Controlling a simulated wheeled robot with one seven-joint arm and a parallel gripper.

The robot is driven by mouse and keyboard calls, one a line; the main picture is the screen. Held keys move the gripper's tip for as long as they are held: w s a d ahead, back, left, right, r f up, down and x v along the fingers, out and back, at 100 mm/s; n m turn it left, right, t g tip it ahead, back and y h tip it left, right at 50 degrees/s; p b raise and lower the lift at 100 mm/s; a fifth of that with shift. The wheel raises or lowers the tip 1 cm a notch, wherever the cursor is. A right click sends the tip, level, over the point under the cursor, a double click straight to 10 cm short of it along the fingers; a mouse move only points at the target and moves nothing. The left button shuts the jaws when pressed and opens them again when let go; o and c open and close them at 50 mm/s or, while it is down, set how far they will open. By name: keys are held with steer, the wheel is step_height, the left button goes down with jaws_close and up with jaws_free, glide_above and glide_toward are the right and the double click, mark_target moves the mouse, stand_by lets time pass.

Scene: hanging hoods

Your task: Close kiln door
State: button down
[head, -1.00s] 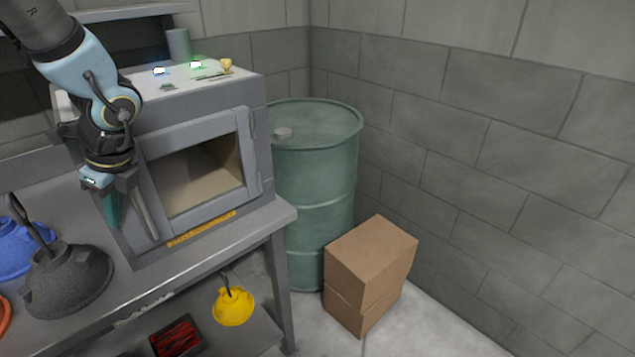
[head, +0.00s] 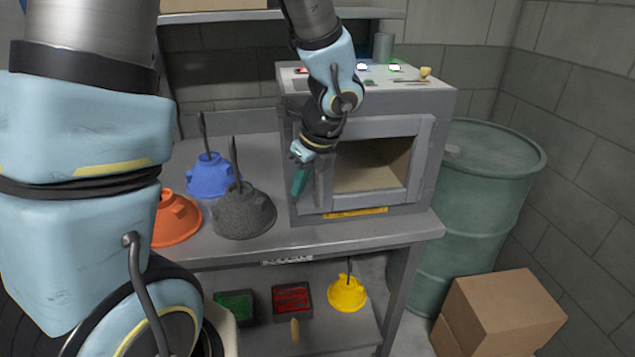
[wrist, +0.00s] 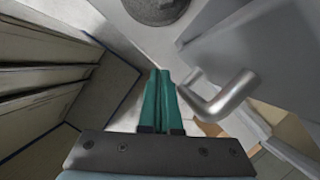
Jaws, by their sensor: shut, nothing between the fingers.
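The grey kiln (head: 365,103) stands on the metal bench. The door looks close to the kiln front; I cannot tell how large any gap is. A vertical bar handle (head: 319,188) is at the door's left side, and the bent metal handle (wrist: 228,97) also shows in the wrist view. My gripper (head: 298,192) points down just left of the handle. Its teal fingers (wrist: 160,76) are together and empty, beside the handle; contact is unclear. My wrist hides the door's upper left.
Blue (head: 210,177), grey (head: 243,212) and orange (head: 175,220) hoods sit on the bench (head: 300,250) left of the kiln. A yellow hood (head: 347,294) and red (head: 292,298) and green (head: 235,304) trays are below. A green barrel (head: 485,190) and cardboard boxes (head: 505,310) stand at right.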

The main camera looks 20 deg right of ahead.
steer(key=s+a+v, duration=0.1)
steer(key=a+v, duration=0.1)
steer(key=v, duration=0.7)
steer(key=w+a+f+n+g+h, duration=0.1)
steer(key=a+f+n, duration=0.2)
steer(key=a+n, duration=0.6)
steer(key=a+f+n+g+h+b, duration=0.1)
steer(key=a+f+n, duration=0.3)
steer(key=a+n, duration=0.6)
steer(key=n, duration=0.9)
steer(key=shift+w+n+h, duration=0.3)
steer(key=shift+w+n, duration=0.05)
steer(key=shift+n, duration=0.05)
